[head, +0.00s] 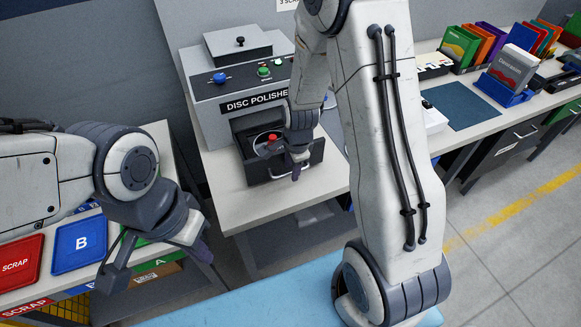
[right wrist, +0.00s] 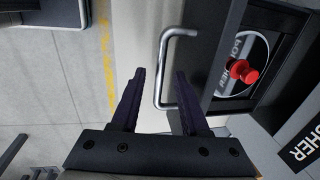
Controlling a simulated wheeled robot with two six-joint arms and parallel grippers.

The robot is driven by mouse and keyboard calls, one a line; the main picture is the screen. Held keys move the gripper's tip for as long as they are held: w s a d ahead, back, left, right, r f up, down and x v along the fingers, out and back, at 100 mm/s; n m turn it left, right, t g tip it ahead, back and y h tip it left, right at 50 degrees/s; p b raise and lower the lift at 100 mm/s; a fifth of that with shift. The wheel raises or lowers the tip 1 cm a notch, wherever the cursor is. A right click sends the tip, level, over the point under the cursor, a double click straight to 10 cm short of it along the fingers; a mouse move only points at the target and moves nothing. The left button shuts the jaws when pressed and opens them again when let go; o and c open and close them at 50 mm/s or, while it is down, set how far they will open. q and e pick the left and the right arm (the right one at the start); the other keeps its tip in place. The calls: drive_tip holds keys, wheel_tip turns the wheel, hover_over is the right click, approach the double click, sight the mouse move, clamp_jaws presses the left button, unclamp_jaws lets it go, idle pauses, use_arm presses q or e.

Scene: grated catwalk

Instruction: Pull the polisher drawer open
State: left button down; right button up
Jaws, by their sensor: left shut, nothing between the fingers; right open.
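The grey disc polisher (head: 215,118) stands on a table in the head view. Its dark drawer (head: 256,172) sticks out at the front, with a round disc and red knob (head: 273,137) visible inside. The metal bar handle (right wrist: 163,75) is on the drawer front; in the head view my right gripper partly hides it. My right gripper (right wrist: 160,80) is open, its two fingers on either side of the handle bar, with visible gaps. It also shows at the drawer front in the head view (head: 297,172). My left gripper (head: 203,248) is shut and empty, at lower left, away from the polisher.
A red tray (head: 18,262) and a blue tray (head: 80,243) lie on the left table. A long bench with colored folders (head: 462,45) and a blue mat (head: 460,106) runs right. My right arm blocks part of the view. Open floor lies before the polisher table.

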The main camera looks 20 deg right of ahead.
wheel_tip(320, 180, up, 10)
drive_tip(key=s, duration=0.2)
drive_tip(key=shift+r, duration=0.15)
idle(0.4)
